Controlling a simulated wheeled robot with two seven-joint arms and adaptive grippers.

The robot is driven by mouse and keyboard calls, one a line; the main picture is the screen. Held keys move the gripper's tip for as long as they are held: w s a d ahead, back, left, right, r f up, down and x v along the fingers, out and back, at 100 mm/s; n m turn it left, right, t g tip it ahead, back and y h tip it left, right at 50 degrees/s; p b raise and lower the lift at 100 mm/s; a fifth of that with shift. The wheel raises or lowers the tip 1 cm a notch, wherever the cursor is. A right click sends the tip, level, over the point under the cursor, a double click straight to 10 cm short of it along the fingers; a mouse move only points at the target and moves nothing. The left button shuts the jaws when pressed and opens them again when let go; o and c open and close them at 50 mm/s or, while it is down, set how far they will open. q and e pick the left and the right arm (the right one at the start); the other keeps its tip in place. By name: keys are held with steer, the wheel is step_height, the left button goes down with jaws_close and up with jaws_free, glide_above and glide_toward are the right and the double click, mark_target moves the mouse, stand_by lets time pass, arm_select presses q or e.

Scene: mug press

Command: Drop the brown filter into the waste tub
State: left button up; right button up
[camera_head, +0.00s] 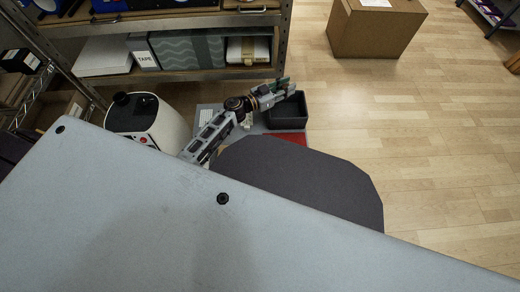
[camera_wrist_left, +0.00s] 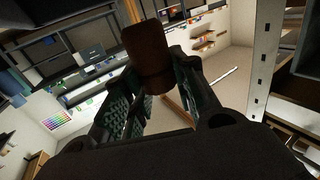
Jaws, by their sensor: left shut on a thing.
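The brown filter (camera_wrist_left: 147,57) is a dark brown piece, gripped between the two green-padded fingers of my left gripper (camera_wrist_left: 150,92) in the left wrist view. In the head view my left gripper (camera_head: 286,86) is beside the far edge of a dark open tub (camera_head: 288,125), which looks like the waste tub. I cannot tell its height above the rim. The filter is too small to make out in the head view. The part of the tub's inside that I see looks empty. My right gripper is not in view.
A white machine (camera_head: 148,121) stands left of my left arm. A red flat thing (camera_head: 290,138) lies in front of the tub. A metal shelf with boxes (camera_head: 187,48) stands behind. A cardboard box (camera_head: 374,28) is on the floor at the back right. Open wooden floor (camera_head: 430,150) lies to the right.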

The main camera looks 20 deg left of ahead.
arm_select(q)
steer(key=o, duration=1.1)
steer(key=shift+s+a, duration=0.1)
steer(key=v, duration=1.1)
steer(key=shift+s+a, duration=0.25)
steer(key=shift+a, duration=0.05)
stand_by(0.3)
